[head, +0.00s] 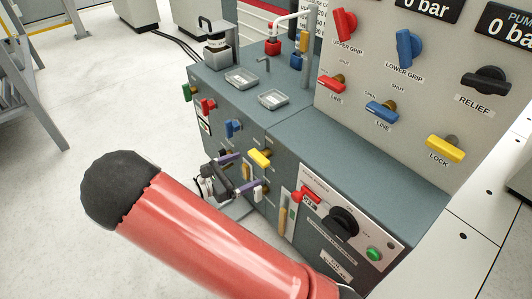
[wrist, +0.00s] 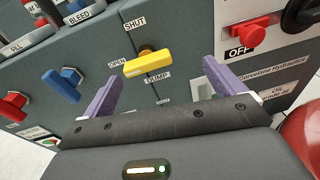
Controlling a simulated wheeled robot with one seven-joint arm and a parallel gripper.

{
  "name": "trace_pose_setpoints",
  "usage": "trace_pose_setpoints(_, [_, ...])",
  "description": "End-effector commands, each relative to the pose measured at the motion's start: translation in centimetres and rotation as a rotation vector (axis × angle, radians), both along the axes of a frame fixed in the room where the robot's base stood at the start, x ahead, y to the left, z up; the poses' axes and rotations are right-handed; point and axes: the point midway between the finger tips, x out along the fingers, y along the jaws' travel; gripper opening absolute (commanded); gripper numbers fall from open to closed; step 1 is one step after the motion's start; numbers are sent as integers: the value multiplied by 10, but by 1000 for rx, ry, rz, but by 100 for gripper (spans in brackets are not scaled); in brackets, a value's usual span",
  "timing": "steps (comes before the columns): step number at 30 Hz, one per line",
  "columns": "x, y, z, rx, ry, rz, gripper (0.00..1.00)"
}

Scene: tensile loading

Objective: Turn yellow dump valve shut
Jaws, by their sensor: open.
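The yellow dump valve handle (wrist: 148,64) is on the grey cabinet front, between the two fingers in the wrist view and beyond their tips. It lies roughly level, its right end slightly higher. An OPEN label is at its left, SHUT above and DUMP below. My gripper (wrist: 159,78) is open with purple fingers apart, one on each side of the handle and not visibly touching it. In the head view the yellow handle (head: 259,158) shows just above and right of my gripper (head: 238,174).
A blue handle (wrist: 62,84) and a red handle (wrist: 13,106) are left of the yellow one. A red switch (wrist: 250,34) marked OFF is close right. The head view shows a green button (head: 373,254) and a yellow LOCK handle (head: 445,149).

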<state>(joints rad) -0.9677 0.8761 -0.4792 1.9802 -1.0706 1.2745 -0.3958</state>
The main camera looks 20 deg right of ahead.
Motion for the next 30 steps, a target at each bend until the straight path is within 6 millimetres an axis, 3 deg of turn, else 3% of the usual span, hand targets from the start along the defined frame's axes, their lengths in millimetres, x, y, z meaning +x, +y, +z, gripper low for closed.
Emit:
trace_pose_setpoints(6, [13, 14, -9, -123, 30, 92, 95])
trace_pose_setpoints(21, [38, -49, -9, -124, 30, 90, 95])
trace_pose_setpoints(30, [41, -55, -9, -123, 31, 92, 95])
